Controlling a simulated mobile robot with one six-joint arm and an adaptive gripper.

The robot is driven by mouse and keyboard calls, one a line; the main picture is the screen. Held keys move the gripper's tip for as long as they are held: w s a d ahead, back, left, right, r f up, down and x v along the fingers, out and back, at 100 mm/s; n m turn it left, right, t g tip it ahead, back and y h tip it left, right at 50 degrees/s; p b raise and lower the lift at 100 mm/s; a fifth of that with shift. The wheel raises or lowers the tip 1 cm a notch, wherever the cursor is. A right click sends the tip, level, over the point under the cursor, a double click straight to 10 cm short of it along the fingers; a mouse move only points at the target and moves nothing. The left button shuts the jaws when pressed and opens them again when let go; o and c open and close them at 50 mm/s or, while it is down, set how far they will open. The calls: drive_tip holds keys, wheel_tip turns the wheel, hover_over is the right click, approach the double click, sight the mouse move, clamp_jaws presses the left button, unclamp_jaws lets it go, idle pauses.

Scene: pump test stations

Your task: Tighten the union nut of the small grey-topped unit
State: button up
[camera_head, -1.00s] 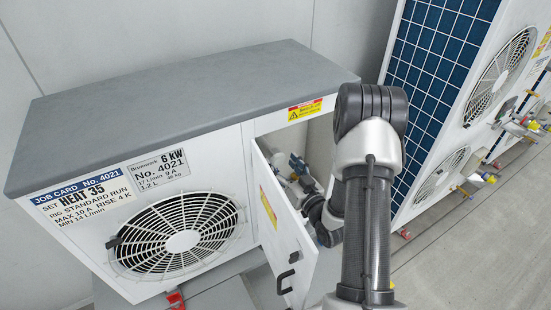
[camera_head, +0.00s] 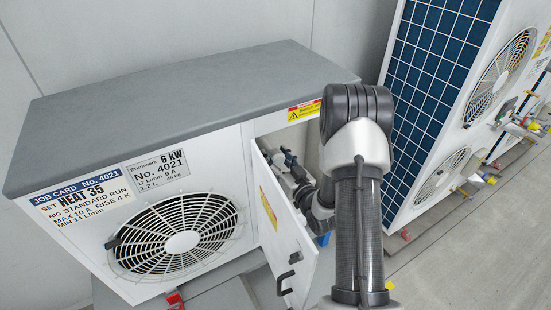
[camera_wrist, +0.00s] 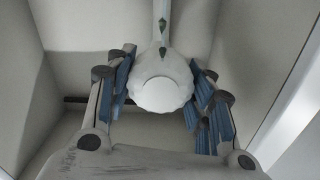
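The small grey-topped unit (camera_head: 185,85) is a white cabinet with a fan grille and a job card, and its side door (camera_head: 285,225) stands open. In the wrist view the union nut (camera_wrist: 162,92) is a pale, ribbed ring at the end of a pale pipe (camera_wrist: 162,12). One green mark is on the pipe and another on the nut, roughly in line. My gripper (camera_wrist: 161,72) has its blue-padded fingers on both sides of the nut and appears closed against it.
The bay walls surround the gripper closely in the wrist view. A larger unit with a blue panel (camera_head: 440,85) and fans stands at right. Grey floor (camera_head: 475,250) is clear in front of it.

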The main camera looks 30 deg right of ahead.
drive_tip(key=c, duration=0.5)
drive_tip(key=shift+m, duration=0.4)
drive_tip(key=m+b, duration=0.1)
drive_tip(key=m, duration=0.2)
drive_tip(key=m+b, duration=0.1)
drive_tip(key=m, duration=0.3)
drive_tip(key=shift+d+f, duration=0.1)
drive_tip(key=m, duration=0.9)
drive_tip(key=shift+m, duration=0.3)
